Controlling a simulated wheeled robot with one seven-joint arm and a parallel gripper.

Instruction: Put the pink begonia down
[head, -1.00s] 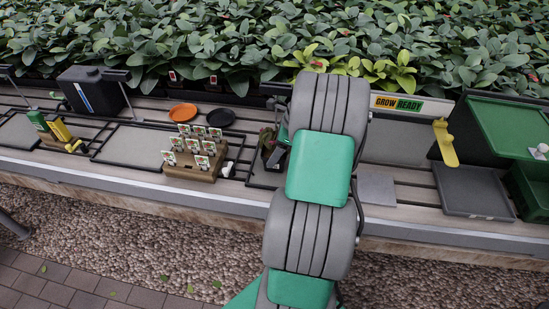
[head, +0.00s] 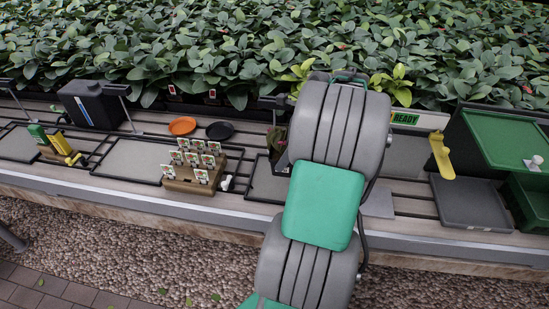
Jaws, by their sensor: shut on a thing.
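A small plant with green and reddish-pink leaves (head: 277,137), which looks like the pink begonia, shows just left of my arm in the head view. Below its leaves is a dark pot or holder (head: 281,162), partly covered by my arm. My gripper is hidden behind my grey and green arm links, so its fingers and its grip on the plant do not show. I cannot tell whether the pot touches the bench.
The slatted bench carries a wooden seed-packet rack (head: 192,179), an orange saucer (head: 182,125), a black saucer (head: 220,130) and a grey tray (head: 470,203). A yellow trowel (head: 441,155) and green crates (head: 530,195) are at right. A grey mat (head: 133,160) lies clear at left.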

